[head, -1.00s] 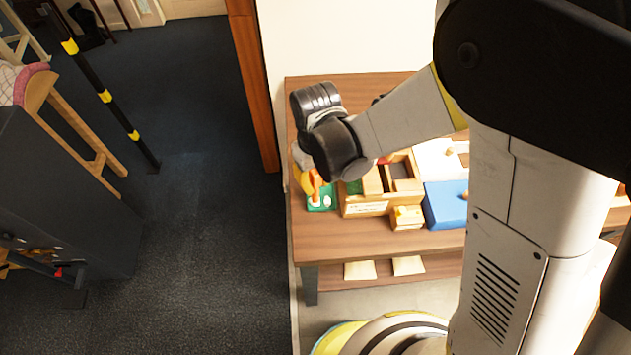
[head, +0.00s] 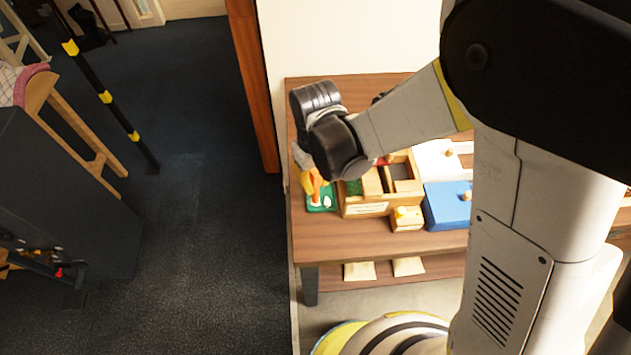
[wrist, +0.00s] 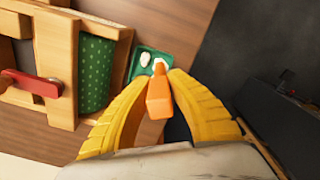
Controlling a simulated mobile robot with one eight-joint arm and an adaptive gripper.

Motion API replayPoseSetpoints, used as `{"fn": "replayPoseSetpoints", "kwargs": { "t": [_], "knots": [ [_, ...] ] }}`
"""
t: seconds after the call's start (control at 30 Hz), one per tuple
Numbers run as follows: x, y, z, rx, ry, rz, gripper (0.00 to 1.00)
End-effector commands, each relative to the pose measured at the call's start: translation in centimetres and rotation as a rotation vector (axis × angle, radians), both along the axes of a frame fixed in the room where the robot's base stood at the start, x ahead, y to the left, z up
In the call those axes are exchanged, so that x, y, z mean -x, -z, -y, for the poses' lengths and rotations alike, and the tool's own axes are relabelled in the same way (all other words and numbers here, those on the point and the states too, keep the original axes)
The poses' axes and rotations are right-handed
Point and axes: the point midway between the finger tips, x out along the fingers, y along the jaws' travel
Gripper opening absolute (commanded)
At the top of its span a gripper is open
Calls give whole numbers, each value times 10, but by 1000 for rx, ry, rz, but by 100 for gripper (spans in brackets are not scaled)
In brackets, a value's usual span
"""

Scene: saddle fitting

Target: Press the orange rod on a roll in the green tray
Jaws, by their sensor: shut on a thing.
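My gripper (wrist: 159,92) has yellow fingers and is shut on the orange rod (wrist: 159,98), which points away from the wrist camera toward the green tray. The green tray (wrist: 137,75) lies on the table at the left end, and its wall partly shows past the rod. Two white rolls (wrist: 145,60) are in the tray, one partly behind the rod's far end. I cannot tell whether the rod touches that roll. In the head view the rod (head: 316,182) and the tray (head: 313,207) show below my wrist, with white rolls (head: 327,201) beside the rod.
A wooden box (head: 366,208) with compartments stands right of the tray; a green dotted part (wrist: 95,72) and a red handle (wrist: 35,84) show on it in the wrist view. A blue box (head: 446,205) is farther right. The table's left edge is close by the tray.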

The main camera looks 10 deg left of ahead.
Motion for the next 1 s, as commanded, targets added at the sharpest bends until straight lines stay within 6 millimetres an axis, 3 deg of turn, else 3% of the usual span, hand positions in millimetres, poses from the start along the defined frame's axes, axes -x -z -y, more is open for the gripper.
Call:
{"fn": "replayPoseSetpoints", "kwargs": {
  "t": [0.7,1.0],
  "knots": [
    [0,-59,0,0,0,0,0],
    [0,-63,0,0,0,0,0]
  ]
}}
